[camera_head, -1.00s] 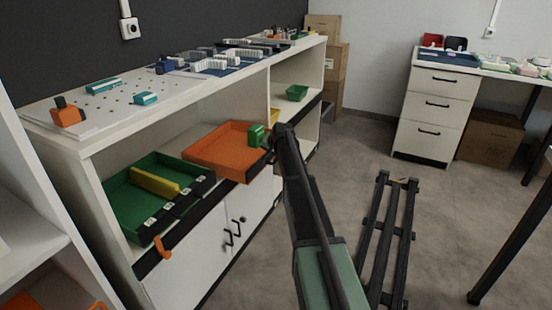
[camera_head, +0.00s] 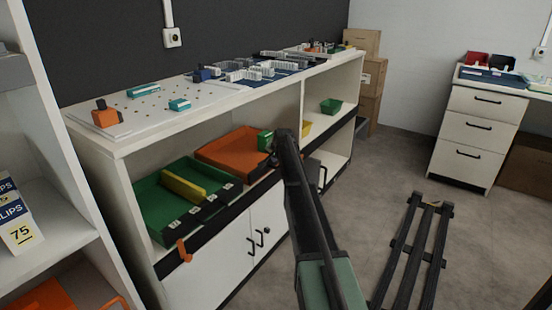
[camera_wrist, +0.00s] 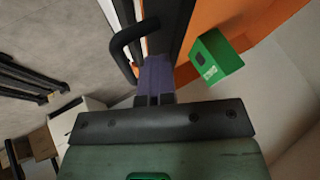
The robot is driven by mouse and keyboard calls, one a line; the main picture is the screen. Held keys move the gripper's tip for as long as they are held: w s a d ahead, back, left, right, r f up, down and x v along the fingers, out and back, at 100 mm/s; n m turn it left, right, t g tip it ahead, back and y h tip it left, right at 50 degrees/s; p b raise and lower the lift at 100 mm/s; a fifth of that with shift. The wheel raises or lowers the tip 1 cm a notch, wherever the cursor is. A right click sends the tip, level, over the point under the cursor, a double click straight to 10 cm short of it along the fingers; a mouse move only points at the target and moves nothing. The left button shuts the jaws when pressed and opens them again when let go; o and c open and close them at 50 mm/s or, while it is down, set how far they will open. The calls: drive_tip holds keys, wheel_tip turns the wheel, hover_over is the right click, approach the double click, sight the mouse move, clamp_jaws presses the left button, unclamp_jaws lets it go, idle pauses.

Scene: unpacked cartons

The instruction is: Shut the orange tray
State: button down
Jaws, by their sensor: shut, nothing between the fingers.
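The orange tray (camera_head: 232,148) sits on the shelf of the white cabinet, just beyond the green tray. Its front edge is about level with the green tray's front, and part of it is hidden by my arm. In the wrist view the orange tray (camera_wrist: 228,14) shows at the upper right. My gripper (camera_wrist: 156,76) is shut and empty, close to the dark front strip; I cannot tell whether it touches. In the head view its fingers are hidden behind my arm.
A black handle (camera_wrist: 128,45) is close beside my fingers. A dark slatted rack (camera_head: 418,250) stands on the floor to the right.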

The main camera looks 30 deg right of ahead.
drive_tip(key=shift+w+a, duration=0.1)
drive_tip(key=shift+w, duration=0.15)
drive_tip(key=s+d+r+p, duration=0.1)
drive_tip(key=s+r+p, duration=0.7)
drive_tip(key=s, duration=0.2)
